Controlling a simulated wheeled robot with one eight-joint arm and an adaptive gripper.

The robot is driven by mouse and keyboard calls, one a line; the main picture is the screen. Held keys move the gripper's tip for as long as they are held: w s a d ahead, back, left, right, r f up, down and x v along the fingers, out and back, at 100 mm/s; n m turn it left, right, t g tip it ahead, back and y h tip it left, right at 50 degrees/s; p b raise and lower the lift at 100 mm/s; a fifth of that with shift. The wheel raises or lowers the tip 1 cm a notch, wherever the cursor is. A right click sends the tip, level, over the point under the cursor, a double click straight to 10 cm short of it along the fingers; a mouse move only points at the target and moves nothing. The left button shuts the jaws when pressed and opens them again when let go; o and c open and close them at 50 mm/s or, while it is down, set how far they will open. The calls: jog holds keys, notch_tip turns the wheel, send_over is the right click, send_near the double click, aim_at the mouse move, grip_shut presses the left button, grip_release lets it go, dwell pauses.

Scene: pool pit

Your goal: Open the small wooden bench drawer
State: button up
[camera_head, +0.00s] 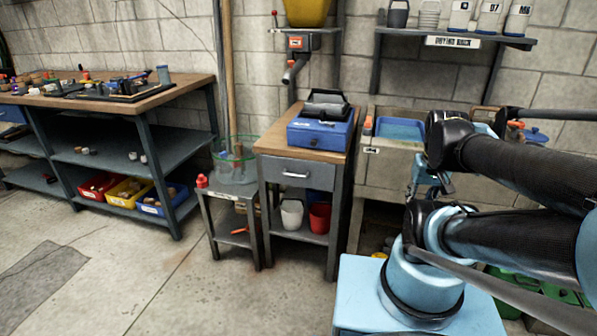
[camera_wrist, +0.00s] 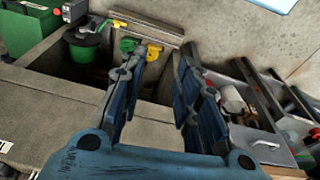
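The small bench (camera_head: 264,140) has a wooden top and grey legs and stands against the block wall in the middle of the head view. Its grey drawer (camera_head: 275,178) sits just under the top and looks closed, with a pale bar handle (camera_head: 296,174) on the front. My gripper (camera_wrist: 163,62) shows in the wrist view with its two blue fingers apart and nothing between them.
A blue box (camera_head: 320,134) sits on the bench top. White (camera_head: 292,214) and red (camera_head: 320,217) buckets stand on its lower shelf. A low stand (camera_head: 235,190) with a green wire basket is close on its left. The floor (camera_head: 190,275) in front is clear.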

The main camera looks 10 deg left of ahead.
notch_tip(320, 180, up, 9)
jog(key=n, duration=1.7)
send_over(294, 175)
jog(key=s, duration=0.3)
jog(key=w+f, duration=0.1)
jog(key=f, duration=0.4)
jog(key=w+f, duration=0.1)
jog(key=f, duration=0.5)
jog(key=w+f, duration=0.1)
jog(key=f, duration=0.4)
jog(key=shift+f, duration=0.35)
jog(key=shift+c, duration=0.2)
grip_shut()
